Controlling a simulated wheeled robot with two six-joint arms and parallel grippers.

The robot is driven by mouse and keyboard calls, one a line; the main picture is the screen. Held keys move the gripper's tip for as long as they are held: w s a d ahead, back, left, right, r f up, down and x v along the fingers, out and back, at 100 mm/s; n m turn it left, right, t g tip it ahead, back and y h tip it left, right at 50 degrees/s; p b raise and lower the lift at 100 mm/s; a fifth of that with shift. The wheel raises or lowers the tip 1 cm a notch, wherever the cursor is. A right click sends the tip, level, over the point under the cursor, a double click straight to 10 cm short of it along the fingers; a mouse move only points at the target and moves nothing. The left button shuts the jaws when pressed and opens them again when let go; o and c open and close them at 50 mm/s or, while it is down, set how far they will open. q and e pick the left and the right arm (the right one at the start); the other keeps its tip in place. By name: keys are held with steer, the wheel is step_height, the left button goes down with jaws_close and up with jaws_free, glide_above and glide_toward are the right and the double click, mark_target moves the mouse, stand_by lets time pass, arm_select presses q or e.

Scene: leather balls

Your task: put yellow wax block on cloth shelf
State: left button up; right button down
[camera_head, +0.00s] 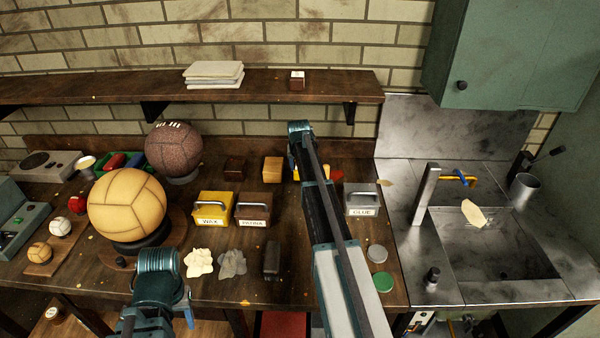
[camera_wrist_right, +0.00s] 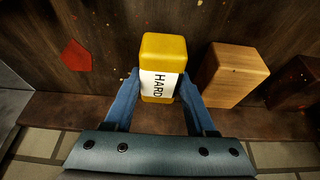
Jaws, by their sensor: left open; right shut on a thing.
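The yellow wax block (camera_wrist_right: 163,47) has a white label reading "HARD". In the right wrist view it stands between the blue fingers of my right gripper (camera_wrist_right: 159,86), which is shut on it at bench height; I cannot tell if it touches the bench. In the head view my right arm hides most of the block, and a yellow sliver (camera_head: 296,173) shows. The cloth shelf (camera_head: 120,90) is the dark wooden wall shelf, with folded pale cloths (camera_head: 213,73) on its middle. My left gripper (camera_head: 188,305) is open at the bench's front edge, away from the block.
A wooden block (camera_head: 272,169) stands just left of my right gripper. A small brown labelled block (camera_head: 297,80) sits on the shelf, with free space between it and the cloths. Balls, wax and patina boxes crowd the bench; a sink (camera_head: 500,260) is right.

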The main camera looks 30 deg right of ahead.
steer(key=shift+w+d, duration=0.25)
steer(key=shift+w, duration=0.15)
step_height(320, 180, down, 4)
steer(key=b, duration=0.3)
steer(key=shift+r+b, duration=0.1)
steer(key=shift+b, duration=0.3)
steer(key=shift+w+r, duration=0.1)
steer(key=c, duration=0.7)
jaws_free()
steer(key=shift+f, duration=0.2)
steer(key=o, duration=0.5)
steer(key=shift+r, duration=0.1)
